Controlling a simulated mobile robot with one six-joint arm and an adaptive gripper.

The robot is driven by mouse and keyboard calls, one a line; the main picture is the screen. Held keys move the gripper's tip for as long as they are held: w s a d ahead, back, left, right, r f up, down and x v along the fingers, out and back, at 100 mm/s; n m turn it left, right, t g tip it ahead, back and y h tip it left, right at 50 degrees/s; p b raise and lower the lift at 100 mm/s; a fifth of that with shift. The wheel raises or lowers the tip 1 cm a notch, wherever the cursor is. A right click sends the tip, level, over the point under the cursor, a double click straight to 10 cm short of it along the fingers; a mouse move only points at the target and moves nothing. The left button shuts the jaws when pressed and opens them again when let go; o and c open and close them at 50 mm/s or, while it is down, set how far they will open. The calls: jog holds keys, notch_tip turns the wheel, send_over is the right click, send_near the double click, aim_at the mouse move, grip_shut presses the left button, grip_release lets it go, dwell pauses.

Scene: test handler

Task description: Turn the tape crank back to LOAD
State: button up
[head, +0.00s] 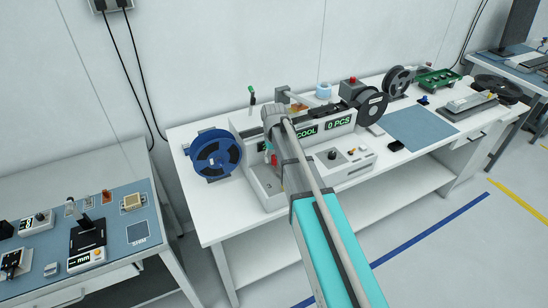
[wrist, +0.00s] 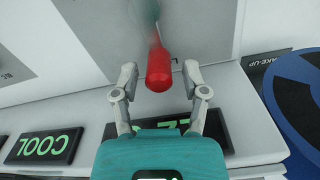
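A red, rounded crank handle (wrist: 158,72) sits in the wrist view between the two fingers of my gripper (wrist: 160,78). The fingers are open, one on each side, with a visible gap to the handle on both sides. The handle's far end runs into a blurred greenish part at the top of the picture. In the head view a small red part (head: 274,160) shows beside my arm at the left of the test handler (head: 330,152). My arm hides most of the gripper there. I cannot read a LOAD mark.
A blue reel (head: 215,155) stands left of the handler, close to my gripper; it also shows in the wrist view (wrist: 298,95). A COOL display (wrist: 44,146) and a 0 PCS display (head: 338,122) face front.

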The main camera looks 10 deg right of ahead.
jog(key=shift+w+d+m, duration=0.1)
jog(key=shift+d+m, duration=0.05)
jog(key=shift+m, duration=0.25)
jog(key=shift+d+m, duration=0.45)
jog(key=shift+m, duration=0.65)
jog(key=d+m, duration=0.1)
jog(key=m, duration=0.2)
jog(key=shift+d, duration=0.15)
notch_tip(320, 180, up, 14)
jog(key=p, duration=1.3)
jog(key=shift+p, duration=0.4)
jog(key=shift+f, duration=0.1)
jog(key=shift+c, duration=1.4)
jog(key=m, duration=0.4)
jog(key=a+m, duration=0.1)
jog(key=m, duration=0.7)
jog(key=shift+w+a+m, duration=0.1)
jog(key=shift+a+m, duration=0.05)
jog(key=shift+m, duration=0.15)
